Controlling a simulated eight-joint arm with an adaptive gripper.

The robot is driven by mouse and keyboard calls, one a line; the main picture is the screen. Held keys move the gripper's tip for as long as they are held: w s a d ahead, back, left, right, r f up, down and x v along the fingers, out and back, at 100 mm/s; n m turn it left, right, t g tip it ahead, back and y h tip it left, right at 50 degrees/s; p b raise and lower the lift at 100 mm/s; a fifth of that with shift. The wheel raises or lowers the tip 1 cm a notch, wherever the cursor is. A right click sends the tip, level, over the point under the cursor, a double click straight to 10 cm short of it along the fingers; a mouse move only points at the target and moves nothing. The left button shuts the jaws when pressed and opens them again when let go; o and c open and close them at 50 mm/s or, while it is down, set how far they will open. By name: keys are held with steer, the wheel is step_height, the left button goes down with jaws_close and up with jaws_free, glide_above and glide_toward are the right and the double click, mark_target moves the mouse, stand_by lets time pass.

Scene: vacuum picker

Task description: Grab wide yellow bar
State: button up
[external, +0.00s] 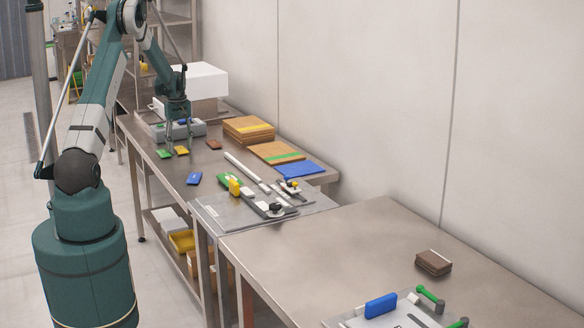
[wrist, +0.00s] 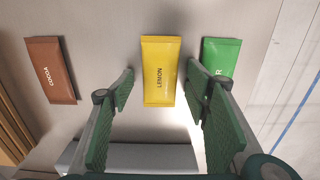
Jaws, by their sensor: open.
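The yellow bar (wrist: 159,58), a flat packet marked LEMON, lies on the steel table near the middle of the wrist view. It also shows in the external view (external: 181,151), just below my gripper. My gripper (external: 180,139) points down and is open. In the wrist view its green fingers stand on either side of the yellow bar, with nothing held. The height of the fingertips above the table is hard to tell. A green bar (wrist: 220,57) lies to the right, partly hidden by the right finger. A brown bar marked COCOA (wrist: 50,70) lies to the left.
A grey box (external: 192,130) sits close behind the bars. Stacked brown boards (external: 249,130) and a blue board (external: 300,169) are to the right.

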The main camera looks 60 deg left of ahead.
mark_target(180, 148)
steer(key=shift+c, duration=0.4)
steer(key=c, duration=0.9)
steer(key=shift+r, duration=0.1)
step_height(180, 148, up, 10)
steer(key=shift+p, duration=0.45)
